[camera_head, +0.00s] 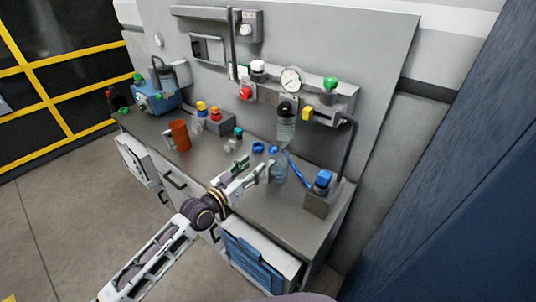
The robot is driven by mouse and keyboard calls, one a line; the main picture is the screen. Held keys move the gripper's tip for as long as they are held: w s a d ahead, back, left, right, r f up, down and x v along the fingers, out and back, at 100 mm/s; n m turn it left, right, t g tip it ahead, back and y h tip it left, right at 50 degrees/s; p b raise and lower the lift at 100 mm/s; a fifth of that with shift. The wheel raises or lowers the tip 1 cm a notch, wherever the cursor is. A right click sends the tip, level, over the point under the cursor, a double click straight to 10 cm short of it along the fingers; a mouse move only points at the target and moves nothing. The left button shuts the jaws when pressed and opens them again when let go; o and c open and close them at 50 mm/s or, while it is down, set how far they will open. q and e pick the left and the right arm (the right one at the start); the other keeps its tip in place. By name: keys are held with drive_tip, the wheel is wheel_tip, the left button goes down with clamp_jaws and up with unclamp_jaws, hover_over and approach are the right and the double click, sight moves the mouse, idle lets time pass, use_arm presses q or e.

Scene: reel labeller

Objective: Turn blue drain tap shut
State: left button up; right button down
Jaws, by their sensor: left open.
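A blue knob-like part (323,178), which may be the blue drain tap, sits on top of a small grey block (318,203) at the right end of the bench. Its exact handle position is too small to tell. My left gripper (255,168) is open and empty over the middle front of the bench, to the left of the blue part and apart from it. A clear bluish container (279,172) shows just beyond its right finger; I cannot tell whether they touch. My right gripper is not in view.
The grey bench (255,205) is crowded toward the back panel. A blue tube (299,173), blue rings (258,148), a clear bottle (286,124), a gauge (291,79) and an orange-brown cup (180,135) are there. A blue-fronted drawer (253,262) is below.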

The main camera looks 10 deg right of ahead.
sight(271, 151)
use_arm(q)
drive_tip(key=shift+p+x, duration=0.35)
drive_tip(key=shift+x, duration=4.25)
drive_tip(key=c, duration=1)
drive_tip(key=shift+c, duration=0.2)
